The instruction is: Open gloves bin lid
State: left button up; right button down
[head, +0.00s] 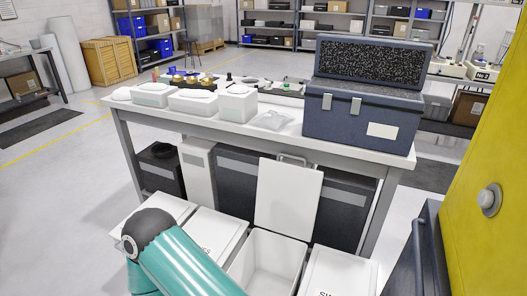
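A row of white bins stands on the floor in front of the table. One bin (262,262) is open, its white lid (287,196) tilted up and back, with the inside looking empty. To its left is a closed white lid (212,235) whose label shows only letters ending in "ES"; my teal arm hides the rest. To the right is a closed lid (338,272) with a label starting "SW", cut by the frame edge. I cannot read which bin is the gloves bin. Neither gripper is in view; only a teal arm link of mine shows at bottom left.
A white table (243,128) behind the bins carries white boxes (193,101), a clear bag (272,120) and an open blue case (362,112) with foam. Dark bins (343,207) stand under it. A yellow panel (478,165) closes off the right side. Floor at left is clear.

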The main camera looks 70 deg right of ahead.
aim_at(288, 195)
jog(key=u, duration=0.2)
jog(key=i, duration=2.1)
jog(key=z, duration=2.1)
jog(key=i, duration=0.25)
jog(key=z, duration=1.2)
jog(key=i, duration=0.85)
jog(key=u, duration=0.45)
